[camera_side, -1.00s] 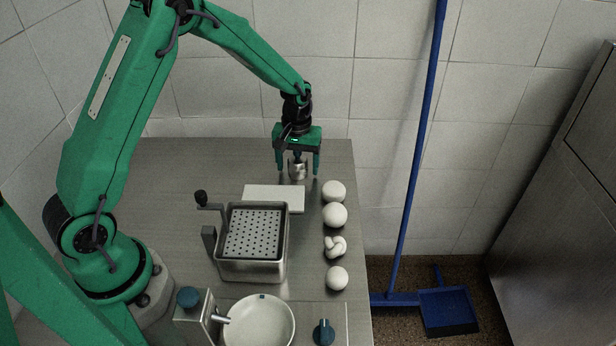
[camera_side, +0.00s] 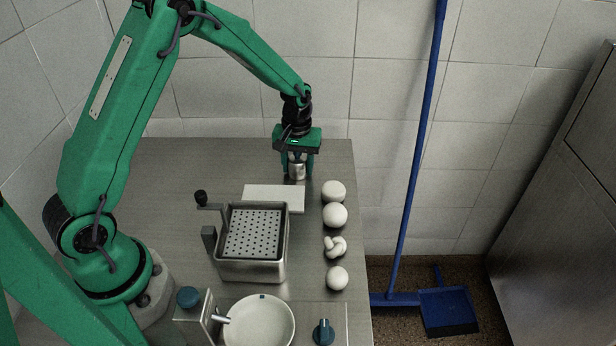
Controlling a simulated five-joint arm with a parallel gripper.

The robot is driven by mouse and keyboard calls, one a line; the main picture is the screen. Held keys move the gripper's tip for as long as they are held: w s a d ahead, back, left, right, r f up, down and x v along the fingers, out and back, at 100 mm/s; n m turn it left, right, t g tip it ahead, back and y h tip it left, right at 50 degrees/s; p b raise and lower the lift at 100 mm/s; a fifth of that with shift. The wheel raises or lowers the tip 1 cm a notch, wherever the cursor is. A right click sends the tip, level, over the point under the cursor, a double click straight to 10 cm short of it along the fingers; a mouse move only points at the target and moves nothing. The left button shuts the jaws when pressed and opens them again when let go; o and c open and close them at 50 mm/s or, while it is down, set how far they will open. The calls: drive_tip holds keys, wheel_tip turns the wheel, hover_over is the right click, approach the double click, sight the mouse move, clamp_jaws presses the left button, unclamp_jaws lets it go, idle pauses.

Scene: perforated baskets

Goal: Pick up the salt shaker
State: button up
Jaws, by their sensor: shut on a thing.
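The salt shaker (camera_side: 297,171) is a small, shiny metal cylinder at the back of the steel table, just behind a white board. My gripper (camera_side: 297,173) points straight down over it. Its two green fingers are closed against the left and right sides of the shaker. The shaker stands upright and looks to be at table height; I cannot tell whether its base touches the table. Its upper part is partly hidden under my gripper.
A white board (camera_side: 273,193) lies just in front. A perforated basket (camera_side: 254,232) sits in a metal box with a crank. Several white mozzarella-like balls (camera_side: 335,215) line the right side. A white bowl (camera_side: 259,325) is at the front. The table's (camera_side: 190,175) back left is clear.

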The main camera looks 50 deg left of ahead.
drive_tip(key=shift+r, duration=0.1)
drive_tip(key=shift+r, duration=0.45)
wheel_tip(320, 180, up, 3)
drive_tip(key=shift+r, duration=0.15)
drive_tip(key=s+d+r, duration=0.5)
drive_tip(key=d+r, duration=0.1)
drive_tip(key=d, duration=0.4)
drive_tip(key=shift+s+d+r, duration=0.15)
drive_tip(key=shift+d+r, duration=0.1)
drive_tip(key=shift+r, duration=0.1)
drive_tip(key=d+r, duration=0.1)
drive_tip(key=d, duration=0.6)
drive_tip(key=shift+r, duration=0.2)
drive_tip(key=shift+f, duration=0.15)
drive_tip(key=shift+f, duration=1.85)
